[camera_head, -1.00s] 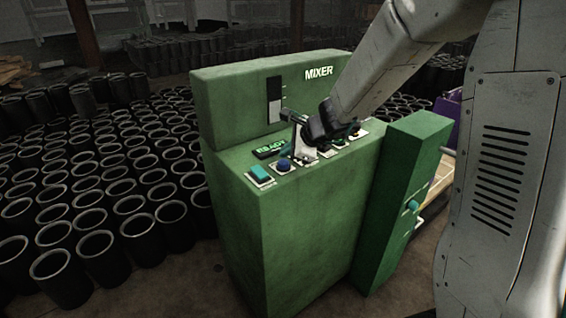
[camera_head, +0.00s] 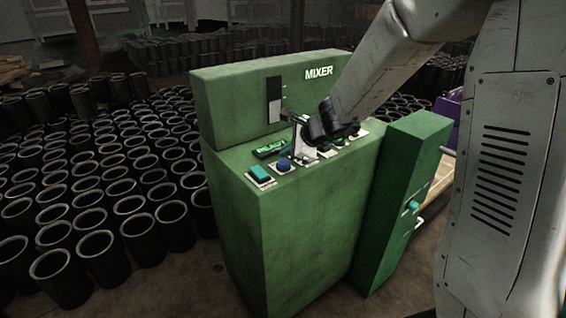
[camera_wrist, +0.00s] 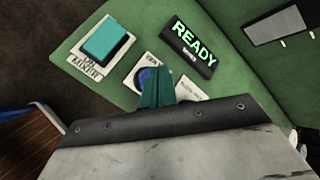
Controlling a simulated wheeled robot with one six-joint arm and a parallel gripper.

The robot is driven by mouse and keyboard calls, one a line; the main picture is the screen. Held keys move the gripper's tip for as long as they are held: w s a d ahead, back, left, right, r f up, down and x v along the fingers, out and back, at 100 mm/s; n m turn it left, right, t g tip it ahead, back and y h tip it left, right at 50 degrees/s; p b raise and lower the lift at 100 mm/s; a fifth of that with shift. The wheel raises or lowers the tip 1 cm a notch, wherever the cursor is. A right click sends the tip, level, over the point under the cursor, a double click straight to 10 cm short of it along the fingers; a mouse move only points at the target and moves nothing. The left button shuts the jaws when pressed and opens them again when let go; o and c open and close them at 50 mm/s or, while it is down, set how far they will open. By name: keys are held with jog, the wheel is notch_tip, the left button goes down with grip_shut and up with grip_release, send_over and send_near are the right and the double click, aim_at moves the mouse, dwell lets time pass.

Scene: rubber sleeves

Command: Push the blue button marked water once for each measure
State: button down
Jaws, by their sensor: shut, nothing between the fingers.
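The blue button (camera_head: 283,163) sits on a white plate on the green mixer's sloped panel, right of a teal square button (camera_head: 261,172). In the wrist view the blue button (camera_wrist: 146,75) is partly hidden by my gripper's fingers. My gripper (camera_wrist: 156,75) is shut and empty, its teal fingers over the lower right side of the button's plate. In the head view my gripper's dark wrist is just right of the blue button. I cannot tell whether the fingertips touch it. A display (camera_wrist: 193,46) reads READY in green.
More buttons stand along the panel, partly behind my arm. The mixer's upright back (camera_head: 235,100) rises behind the panel, with a dark gauge slot (camera_head: 274,100). A green side box (camera_head: 405,180) with a teal knob stands to the right. Black sleeves (camera_head: 95,250) crowd the floor left.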

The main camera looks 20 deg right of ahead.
aim_at(287, 163)
jog(key=shift+f, duration=0.15)
jog(key=shift+f, duration=0.3)
jog(key=shift+f, duration=0.4)
dwell(0.7)
jog(key=shift+r, duration=0.85)
jog(key=shift+r, duration=2.5)
dwell(0.7)
